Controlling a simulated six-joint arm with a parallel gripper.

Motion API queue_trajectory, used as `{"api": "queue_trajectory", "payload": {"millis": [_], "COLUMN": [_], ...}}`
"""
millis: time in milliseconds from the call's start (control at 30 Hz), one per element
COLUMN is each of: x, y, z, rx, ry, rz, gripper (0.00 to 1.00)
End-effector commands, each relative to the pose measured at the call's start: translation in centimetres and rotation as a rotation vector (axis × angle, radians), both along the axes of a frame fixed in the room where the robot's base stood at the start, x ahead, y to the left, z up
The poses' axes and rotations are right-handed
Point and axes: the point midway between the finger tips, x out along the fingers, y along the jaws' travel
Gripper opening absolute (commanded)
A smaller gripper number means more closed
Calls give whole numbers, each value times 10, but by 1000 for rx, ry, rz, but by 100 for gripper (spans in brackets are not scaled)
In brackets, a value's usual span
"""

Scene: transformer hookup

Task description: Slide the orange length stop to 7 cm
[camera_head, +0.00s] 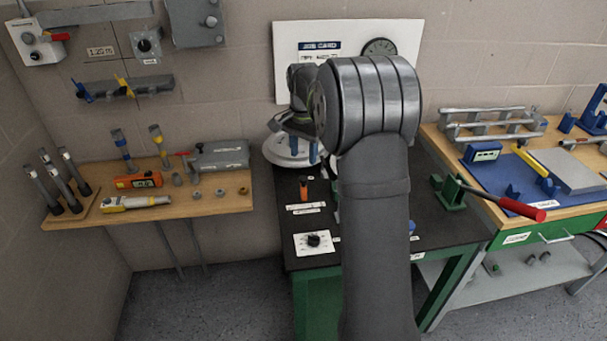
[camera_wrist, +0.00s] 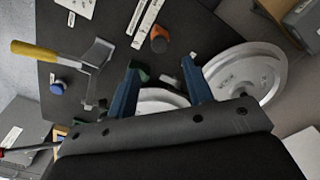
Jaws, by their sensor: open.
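The orange length stop (camera_head: 304,187) stands upright on the dark bench top, just behind a white scale strip (camera_head: 305,208). In the wrist view the stop (camera_wrist: 160,38) is a dark-topped orange piece beside the strip (camera_wrist: 147,22). The scale marks are too small to read, so I cannot tell its setting. My gripper (camera_wrist: 161,72) is open, its two blue fingers apart, with nothing held between them. The stop lies beyond the fingertips and apart from them. In the head view my arm hides much of the bench, and the fingers (camera_head: 312,153) show over a pale disc.
A large grey disc (camera_wrist: 245,75) lies close beside one finger. A yellow-handled metal lever (camera_wrist: 50,51) and a blue knob (camera_wrist: 57,88) are on the other side. A dial plate (camera_head: 317,244) sits at the bench front.

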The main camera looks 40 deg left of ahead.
Motion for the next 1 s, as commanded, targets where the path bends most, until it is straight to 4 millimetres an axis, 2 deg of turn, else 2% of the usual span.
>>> {"api": "queue_trajectory", "payload": {"millis": [100,200,400,567,800,833,1000], "x": [-1,0,0,0,0,0,0], "y": [-1,0,0,0,0,0,0], "z": [-28,-46,-72,-81,-81,-81,-81], "rx": [-3,-1,0,1,1,1,1], "ry": [4,2,1,1,0,0,0], "rz": [0,0,0,0,0,0,0], "gripper": [47,47,47,47,47,45,11]}}
